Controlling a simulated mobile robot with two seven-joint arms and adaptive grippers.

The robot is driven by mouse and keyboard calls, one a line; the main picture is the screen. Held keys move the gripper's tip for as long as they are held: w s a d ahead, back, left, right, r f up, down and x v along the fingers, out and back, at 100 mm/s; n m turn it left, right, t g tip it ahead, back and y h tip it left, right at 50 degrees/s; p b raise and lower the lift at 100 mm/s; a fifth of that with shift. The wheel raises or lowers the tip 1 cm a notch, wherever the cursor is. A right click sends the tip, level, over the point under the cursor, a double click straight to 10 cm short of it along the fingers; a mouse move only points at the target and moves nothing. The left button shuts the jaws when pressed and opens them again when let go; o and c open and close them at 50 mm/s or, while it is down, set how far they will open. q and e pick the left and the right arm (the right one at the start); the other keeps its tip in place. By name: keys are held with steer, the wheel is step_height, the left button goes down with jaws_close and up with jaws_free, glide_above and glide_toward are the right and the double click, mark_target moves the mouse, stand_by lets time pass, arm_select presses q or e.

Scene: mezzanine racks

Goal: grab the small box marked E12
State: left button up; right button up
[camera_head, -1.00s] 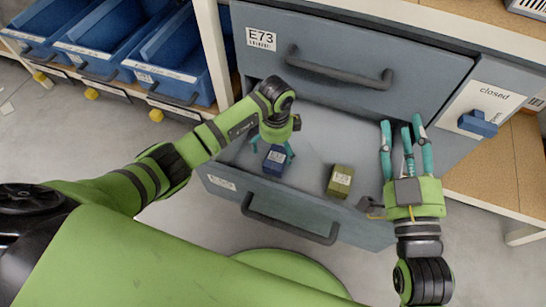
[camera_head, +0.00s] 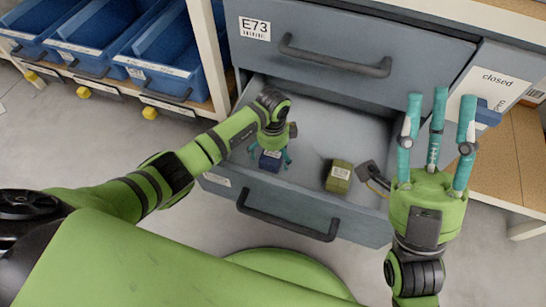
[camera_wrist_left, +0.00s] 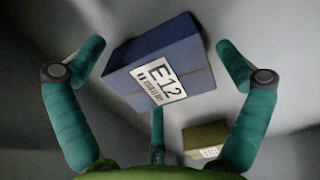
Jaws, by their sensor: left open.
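The small blue box marked E12 (camera_head: 270,161) lies in the open drawer. In the left wrist view the box (camera_wrist_left: 165,62) shows its white E12 label facing the camera. My left gripper (camera_head: 269,157) is over the box in the drawer. In the left wrist view its teal fingers are spread around the box, with a visible gap on the left and right. My right gripper (camera_head: 438,115) is open and empty, fingers pointing up, right of the drawer.
An olive box (camera_head: 339,176) lies in the same drawer, right of the blue one. The open drawer (camera_head: 290,217) has a front handle. A shut drawer marked E73 (camera_head: 350,40) is above. Blue bins (camera_head: 180,60) stand at left. A switch marked closed (camera_head: 487,112) is at right.

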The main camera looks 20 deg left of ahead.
arm_select(q)
steer(key=shift+f, duration=0.45)
steer(key=c, duration=1.3)
steer(key=shift+r, duration=0.1)
steer(key=shift+c, duration=0.2)
